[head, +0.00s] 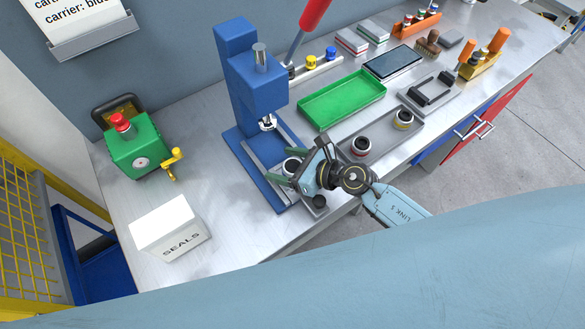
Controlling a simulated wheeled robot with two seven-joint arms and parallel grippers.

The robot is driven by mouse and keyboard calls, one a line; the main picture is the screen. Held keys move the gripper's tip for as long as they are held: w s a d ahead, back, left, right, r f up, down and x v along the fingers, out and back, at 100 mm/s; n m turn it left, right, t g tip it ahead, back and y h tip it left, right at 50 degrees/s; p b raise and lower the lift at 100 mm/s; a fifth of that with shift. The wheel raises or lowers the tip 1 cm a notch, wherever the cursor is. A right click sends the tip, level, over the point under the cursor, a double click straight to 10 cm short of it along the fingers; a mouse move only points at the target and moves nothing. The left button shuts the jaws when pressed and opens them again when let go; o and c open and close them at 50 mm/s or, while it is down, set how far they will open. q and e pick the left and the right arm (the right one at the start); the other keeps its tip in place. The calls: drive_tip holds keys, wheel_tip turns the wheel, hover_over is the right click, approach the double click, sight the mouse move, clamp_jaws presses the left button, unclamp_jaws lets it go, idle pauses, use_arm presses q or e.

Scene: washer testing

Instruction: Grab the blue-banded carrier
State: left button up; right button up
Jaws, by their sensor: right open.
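My right gripper (278,166) reaches in from the right, low at the foot of the blue press. Its two green fingers are apart. A dark-topped, pale carrier (292,165) stands between or just below the fingers; its band is largely hidden, so I cannot tell its colour or whether the fingers touch it. Another carrier with a red band (361,146) and one with a yellow band (403,119) stand on a grey tray (382,137) to the right. My left gripper is not in view.
The blue press (250,85) with a red-handled lever (314,15) rises beside the gripper. A green tray (342,99) lies behind. A green box with a red button (135,150) and a white SEALS box (170,229) stand left. The bench between the SEALS box and press is clear.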

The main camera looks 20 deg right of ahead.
drive_tip(key=c, duration=1.2)
drive_tip(key=shift+o, duration=0.2)
drive_tip(key=shift+r, duration=0.15)
